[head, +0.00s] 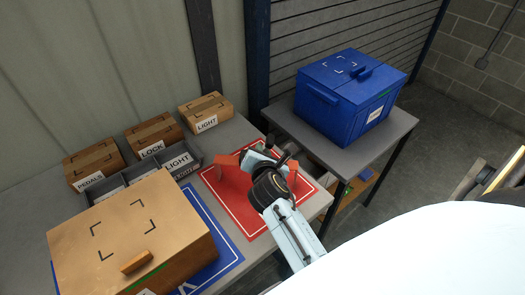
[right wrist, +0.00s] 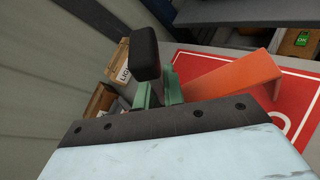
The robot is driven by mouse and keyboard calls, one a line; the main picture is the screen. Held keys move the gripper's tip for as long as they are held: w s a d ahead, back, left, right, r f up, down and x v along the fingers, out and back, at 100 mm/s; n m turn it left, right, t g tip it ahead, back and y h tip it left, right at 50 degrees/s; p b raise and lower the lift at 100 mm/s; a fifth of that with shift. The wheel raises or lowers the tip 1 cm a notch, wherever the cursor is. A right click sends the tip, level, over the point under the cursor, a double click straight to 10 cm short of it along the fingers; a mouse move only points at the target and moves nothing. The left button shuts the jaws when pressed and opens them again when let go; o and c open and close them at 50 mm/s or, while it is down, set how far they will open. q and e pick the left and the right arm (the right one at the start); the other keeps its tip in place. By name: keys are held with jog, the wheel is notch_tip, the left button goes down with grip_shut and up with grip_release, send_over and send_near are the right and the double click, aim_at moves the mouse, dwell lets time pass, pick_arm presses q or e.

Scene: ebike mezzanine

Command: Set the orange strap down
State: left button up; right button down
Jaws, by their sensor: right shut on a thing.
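The orange strap (head: 229,166) is over the red mat (head: 250,218) in the head view. Its ends hang down on either side of my right gripper (head: 262,155), which hides its middle. In the right wrist view the strap (right wrist: 232,80) runs off to the right from the jaws (right wrist: 160,85), with the red mat behind it. My right gripper is shut on the strap. I cannot tell whether the strap's ends touch the mat. My left gripper is not in view.
A cardboard box (head: 130,235) with a small orange-brown piece on its lid stands on a blue mat (head: 215,250) at left. Grey bins (head: 140,175) and labelled cartons (head: 152,135) sit behind. A blue case (head: 350,90) stands on the neighbouring table (head: 290,125).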

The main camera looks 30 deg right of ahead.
jog(key=c, duration=1.5)
grip_release()
jog(key=v, duration=1.2)
